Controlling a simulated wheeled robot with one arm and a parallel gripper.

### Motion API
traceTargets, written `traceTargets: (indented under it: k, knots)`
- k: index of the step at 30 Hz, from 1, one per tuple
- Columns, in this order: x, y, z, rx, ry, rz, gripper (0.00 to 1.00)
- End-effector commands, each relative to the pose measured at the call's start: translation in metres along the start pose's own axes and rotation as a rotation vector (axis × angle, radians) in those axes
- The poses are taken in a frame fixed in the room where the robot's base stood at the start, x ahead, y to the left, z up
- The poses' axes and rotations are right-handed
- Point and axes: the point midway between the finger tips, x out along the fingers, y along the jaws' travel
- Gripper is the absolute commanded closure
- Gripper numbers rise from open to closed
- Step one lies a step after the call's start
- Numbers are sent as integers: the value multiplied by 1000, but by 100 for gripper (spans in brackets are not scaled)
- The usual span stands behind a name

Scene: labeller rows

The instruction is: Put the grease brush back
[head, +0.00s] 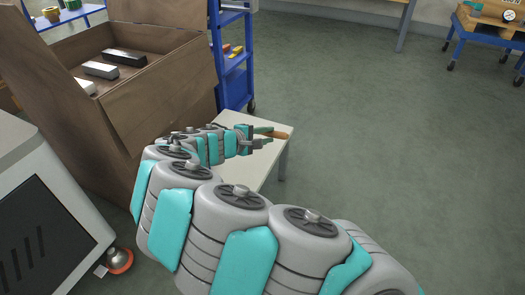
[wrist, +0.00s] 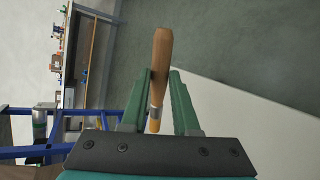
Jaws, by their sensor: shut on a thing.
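The grease brush (wrist: 161,60) has a brown wooden handle, a pale metal band and a yellow-orange end. In the wrist view it lies between the two green fingers of my gripper (wrist: 158,100), its handle pointing away from the palm. In the head view my gripper (head: 262,138) is shut on the brush (head: 280,135), over the small white table (head: 262,173). My arm hides part of that table. I cannot tell how high the brush is above the top.
A large open wooden chest (head: 160,97) with several bars inside stands left of the table. A blue rack (head: 234,85) stands behind. A grey machine (head: 40,200) is at the lower left. A blue cart (head: 485,38) is far right. The floor on the right is clear.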

Motion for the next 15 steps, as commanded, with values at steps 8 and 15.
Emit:
traceTargets:
  k: [8,15]
  knots:
    - [-76,-57,-33,57,-125,-41,100]
    - [-100,-74,-35,77,-182,-52,100]
